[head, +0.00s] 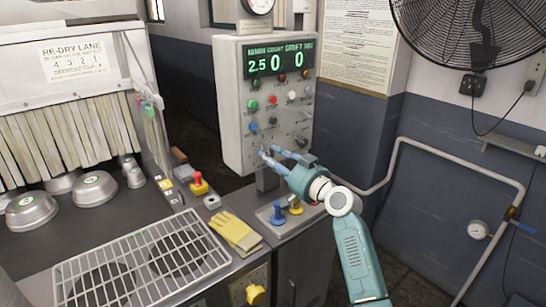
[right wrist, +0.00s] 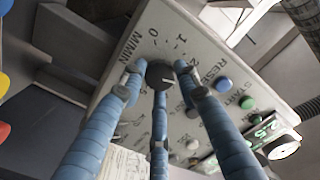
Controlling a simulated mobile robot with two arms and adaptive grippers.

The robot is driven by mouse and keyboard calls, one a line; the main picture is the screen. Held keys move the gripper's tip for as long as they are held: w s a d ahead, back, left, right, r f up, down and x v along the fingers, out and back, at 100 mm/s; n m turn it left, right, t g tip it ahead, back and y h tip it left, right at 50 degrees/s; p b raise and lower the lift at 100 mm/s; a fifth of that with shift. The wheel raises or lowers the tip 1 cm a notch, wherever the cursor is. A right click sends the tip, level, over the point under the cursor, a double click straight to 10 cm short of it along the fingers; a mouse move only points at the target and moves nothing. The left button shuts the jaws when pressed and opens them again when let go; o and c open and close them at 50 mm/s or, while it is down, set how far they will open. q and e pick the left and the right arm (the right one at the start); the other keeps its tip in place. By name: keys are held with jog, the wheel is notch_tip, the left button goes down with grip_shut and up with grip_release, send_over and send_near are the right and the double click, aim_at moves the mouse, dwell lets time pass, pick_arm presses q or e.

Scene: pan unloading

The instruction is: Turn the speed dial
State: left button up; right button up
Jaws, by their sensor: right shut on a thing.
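The speed dial (right wrist: 160,73) is a dark round knob with a light pointer line on the pale control panel, beside printed marks 0, 1 and M/MIN. My right gripper (right wrist: 157,84) has its blue fingers closed around the knob, touching its sides. In the head view my right gripper (head: 268,151) reaches the lower part of the control panel (head: 230,115), and its fingers hide the dial there. My left gripper is not in view.
Red, green, white and blue buttons sit just above the fingers, including a blue button (head: 253,127). A pipe (head: 440,151) runs along the right wall.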

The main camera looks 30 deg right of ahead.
jog(key=shift+a+f+m+p, duration=0.1)
jog(key=shift+f+m+p, duration=0.15)
jog(key=shift+m, duration=0.55)
jog(key=shift+a+f+m+p, duration=0.1)
jog(key=shift+f+m+p, duration=0.15)
jog(key=shift+m, duration=0.55)
jog(key=o, duration=1)
jog(key=shift+o, duration=0.7)
jog(key=shift+r, duration=0.25)
jog(key=shift+s, duration=0.1)
jog(key=s+d, duration=0.1)
jog(key=s, duration=1)
jog(key=shift+s, duration=0.4)
